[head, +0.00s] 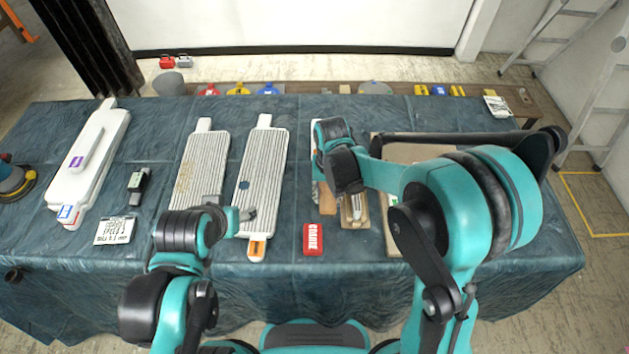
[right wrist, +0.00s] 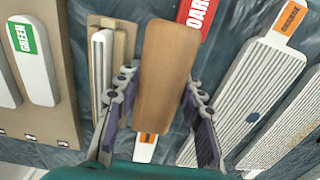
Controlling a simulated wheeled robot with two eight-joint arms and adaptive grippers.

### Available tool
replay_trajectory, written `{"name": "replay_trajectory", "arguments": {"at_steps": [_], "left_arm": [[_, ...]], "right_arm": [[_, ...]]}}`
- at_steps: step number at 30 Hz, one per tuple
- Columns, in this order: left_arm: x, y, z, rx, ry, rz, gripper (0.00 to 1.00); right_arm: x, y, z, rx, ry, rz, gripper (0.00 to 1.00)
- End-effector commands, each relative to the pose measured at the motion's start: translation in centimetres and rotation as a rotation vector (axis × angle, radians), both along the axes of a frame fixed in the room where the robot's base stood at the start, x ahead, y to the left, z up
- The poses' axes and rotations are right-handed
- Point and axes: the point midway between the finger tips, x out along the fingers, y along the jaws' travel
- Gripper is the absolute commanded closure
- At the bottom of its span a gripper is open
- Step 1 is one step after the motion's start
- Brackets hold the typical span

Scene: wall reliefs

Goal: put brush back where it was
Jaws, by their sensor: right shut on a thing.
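The brush, seen as a plain brown wooden back (right wrist: 165,75), is between the fingers of my right gripper (right wrist: 160,120) in the right wrist view. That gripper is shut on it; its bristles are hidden. In the head view part of the brown wood (head: 328,199) shows below my right gripper (head: 343,182), whose fingertips are mostly hidden by the wrist. It is over the table, left of a wooden tray. My left gripper (head: 240,216) hangs over the ribbed boards at the front; I cannot tell whether its fingers are open.
A wooden tray (head: 354,219) holding a metal tool is beside the brush. A red block marked COARSE (head: 313,239) lies in front. Two ribbed boards (head: 203,157) (head: 260,165) and a white board (head: 96,151) are at left. A larger wooden board (head: 393,152) is at right.

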Motion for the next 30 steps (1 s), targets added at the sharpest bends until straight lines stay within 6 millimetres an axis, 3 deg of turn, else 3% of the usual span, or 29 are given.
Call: {"name": "replay_trajectory", "arguments": {"at_steps": [9,13,20,27,30], "left_arm": [[0.0,0.0,-2.5,0.000,0.000,0.000,0.41],[0.0,0.0,-3.0,0.000,0.000,0.000,0.41],[0.0,0.0,-3.4,0.000,0.000,0.000,0.41],[0.0,0.0,-4.8,0.000,0.000,0.000,0.41],[0.0,0.0,-4.7,0.000,0.000,0.000,0.41]], "right_arm": [[7.0,2.7,-4.9,0.000,0.000,-0.001,0.89],[8.8,3.5,-6.0,0.000,0.000,-0.001,0.89],[9.7,3.8,-7.1,0.000,0.000,-0.001,0.89],[9.7,3.8,-10.5,0.000,0.000,-0.001,0.89],[9.6,3.8,-10.4,0.000,0.000,-0.001,0.89]]}}
